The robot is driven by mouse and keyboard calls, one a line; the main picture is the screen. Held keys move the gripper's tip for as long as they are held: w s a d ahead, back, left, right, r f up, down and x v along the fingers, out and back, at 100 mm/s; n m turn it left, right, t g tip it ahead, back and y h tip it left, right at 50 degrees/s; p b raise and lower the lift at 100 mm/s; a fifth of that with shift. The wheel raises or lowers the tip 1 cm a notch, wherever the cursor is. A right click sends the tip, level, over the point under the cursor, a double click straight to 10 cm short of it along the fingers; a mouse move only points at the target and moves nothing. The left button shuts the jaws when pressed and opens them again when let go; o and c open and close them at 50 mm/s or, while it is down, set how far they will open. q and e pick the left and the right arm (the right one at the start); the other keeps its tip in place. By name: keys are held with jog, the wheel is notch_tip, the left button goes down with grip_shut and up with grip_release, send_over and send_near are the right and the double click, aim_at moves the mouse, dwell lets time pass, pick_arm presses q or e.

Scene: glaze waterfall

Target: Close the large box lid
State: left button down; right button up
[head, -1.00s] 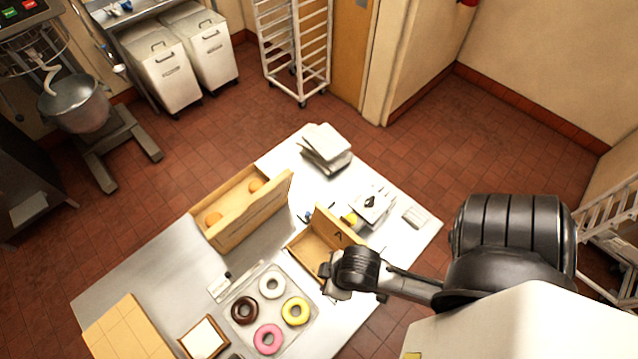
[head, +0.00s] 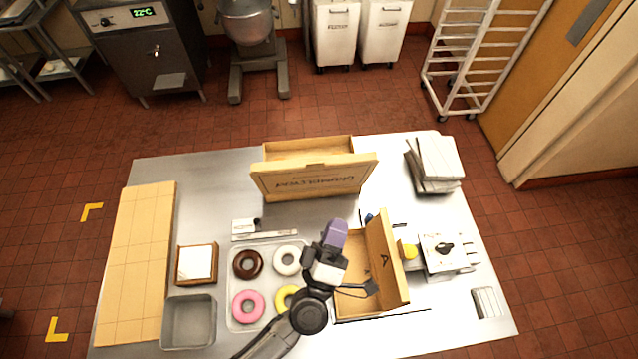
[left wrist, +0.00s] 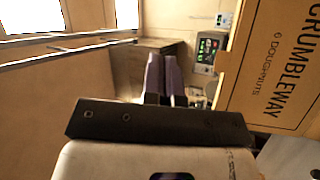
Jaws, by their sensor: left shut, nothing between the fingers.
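The large box (head: 308,147) stands at the back middle of the table in the head view. Its lid (head: 315,181) is open, standing up on the near side with printed lettering facing me. In the left wrist view a printed lid reading "Crumbleway 6 doughnuts" (left wrist: 280,65) fills the right side; it looks like the large box's lid. My left gripper (head: 336,232) has purple fingers, shut and empty, in front of the large box and left of the small box. The fingers also show in the left wrist view (left wrist: 164,80), apart from the lid. My right gripper is out of view.
A small open box (head: 352,260) with a raised lid (head: 382,255) stands right of my left gripper. A tray of doughnuts (head: 240,322) lies to its left. A scale-like device (head: 440,255) and a stack of flat boxes (head: 434,165) are at the right.

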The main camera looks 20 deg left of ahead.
pick_arm(q)
notch_tip(320, 180, down, 6)
jog(key=w+a+n+g+y+b, duration=0.1)
jog(key=a+n+g+y+b, duration=0.2)
jog(key=n+y, duration=0.6)
jog(key=n+g+p, duration=0.1)
jog(key=g+p, duration=0.1)
jog(key=p, duration=0.1)
send_near(316, 164)
jog(key=shift+y, duration=0.4)
jog(key=x, duration=0.5)
jog(key=shift+w, duration=0.4)
jog(key=shift+x, duration=0.95)
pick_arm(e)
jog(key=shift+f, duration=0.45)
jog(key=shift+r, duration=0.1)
